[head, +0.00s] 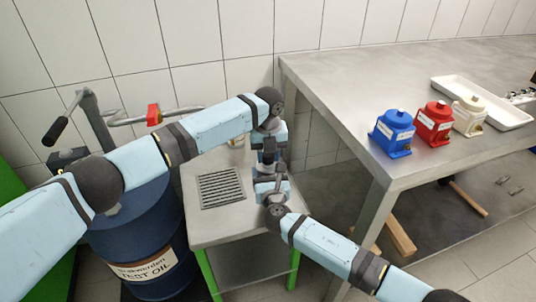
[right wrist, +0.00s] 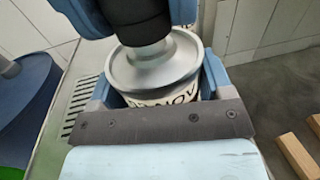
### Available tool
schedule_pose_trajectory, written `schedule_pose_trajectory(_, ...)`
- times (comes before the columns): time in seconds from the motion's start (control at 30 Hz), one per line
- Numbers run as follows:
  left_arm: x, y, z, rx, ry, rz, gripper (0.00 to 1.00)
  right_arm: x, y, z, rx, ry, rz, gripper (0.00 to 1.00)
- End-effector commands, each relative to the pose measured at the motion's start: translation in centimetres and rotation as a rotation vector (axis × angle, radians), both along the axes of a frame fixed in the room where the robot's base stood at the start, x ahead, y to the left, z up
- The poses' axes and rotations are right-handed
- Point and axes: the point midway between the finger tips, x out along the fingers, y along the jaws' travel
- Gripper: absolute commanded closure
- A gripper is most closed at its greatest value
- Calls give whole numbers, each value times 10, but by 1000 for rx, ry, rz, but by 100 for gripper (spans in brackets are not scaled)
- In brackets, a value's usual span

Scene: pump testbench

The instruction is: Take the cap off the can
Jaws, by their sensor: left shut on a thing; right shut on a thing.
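The can (right wrist: 166,96) has a silver rimmed top and a white label with dark lettering. It stands over the small grey table in the right wrist view, between the blue fingers of my right gripper (right wrist: 158,80), which is shut on it. A dark cylindrical cap (right wrist: 143,32) sits at the centre of the can's top. My left gripper (head: 268,152) comes down from above and is shut on the cap. In the head view my right gripper (head: 270,188) is just below it, and the grippers mostly hide the can.
The small table (head: 215,232) has a drain grate (head: 221,187). A blue oil drum (head: 140,225) stands left. A large metal bench (head: 345,85) at right holds blue (head: 392,134), red (head: 434,123) and white (head: 469,115) pump-like units and a white tray (head: 500,108).

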Motion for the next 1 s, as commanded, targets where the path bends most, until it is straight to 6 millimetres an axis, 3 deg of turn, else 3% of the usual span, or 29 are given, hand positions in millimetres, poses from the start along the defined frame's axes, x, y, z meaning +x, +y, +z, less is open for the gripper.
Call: schedule_pose_trajectory(1.0,0,0,26,-1,-1,0,93,0,0,0,0,0,-1,69)
